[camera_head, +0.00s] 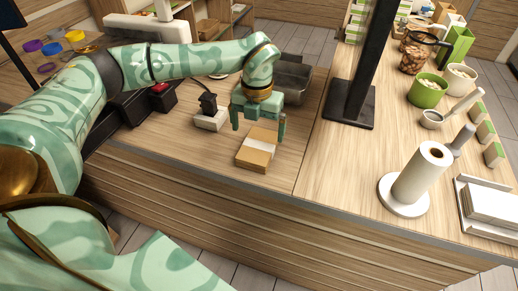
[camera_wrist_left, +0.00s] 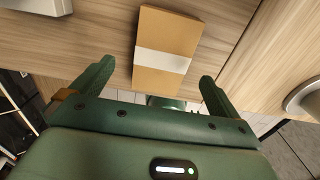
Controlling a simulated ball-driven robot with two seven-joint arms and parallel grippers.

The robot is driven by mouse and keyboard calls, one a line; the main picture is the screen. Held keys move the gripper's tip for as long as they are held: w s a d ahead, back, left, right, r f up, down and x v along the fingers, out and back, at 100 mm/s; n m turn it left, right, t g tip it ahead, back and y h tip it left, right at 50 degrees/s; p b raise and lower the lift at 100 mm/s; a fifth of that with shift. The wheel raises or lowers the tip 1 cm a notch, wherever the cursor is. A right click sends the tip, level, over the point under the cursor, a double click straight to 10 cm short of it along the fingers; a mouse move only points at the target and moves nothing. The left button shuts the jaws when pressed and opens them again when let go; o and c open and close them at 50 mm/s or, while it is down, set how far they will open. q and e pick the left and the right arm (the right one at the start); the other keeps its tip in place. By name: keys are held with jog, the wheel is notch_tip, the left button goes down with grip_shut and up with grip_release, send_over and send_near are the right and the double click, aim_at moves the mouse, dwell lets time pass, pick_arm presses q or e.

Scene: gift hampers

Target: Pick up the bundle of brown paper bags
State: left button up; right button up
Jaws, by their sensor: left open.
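The bundle of brown paper bags (camera_head: 254,158) lies flat on the wooden counter, wrapped with a white band. In the left wrist view the bundle (camera_wrist_left: 168,30) shows with its white band, ahead of the space between the two fingers. My left gripper (camera_head: 258,130) is open and empty, just behind and above the bundle in the head view. The left gripper (camera_wrist_left: 152,88) also shows in the left wrist view, with its fingers apart on either side of the bundle's line. I cannot tell whether a finger touches the bundle. My right gripper is not in view.
A small device on a white base (camera_head: 209,118) stands left of the bundle. A metal tray (camera_head: 293,78) is behind my gripper. A black post base (camera_head: 349,110) and a paper roll (camera_head: 422,172) stand to the right. The counter front of the bundle is its near edge.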

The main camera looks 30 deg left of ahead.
aim_at(259, 145)
pick_arm(q)
jog(key=f, duration=0.5)
jog(key=shift+d+b, duration=0.2)
jog(key=shift+b, duration=0.2)
jog(key=c, duration=1.1)
jog(key=shift+r, duration=0.15)
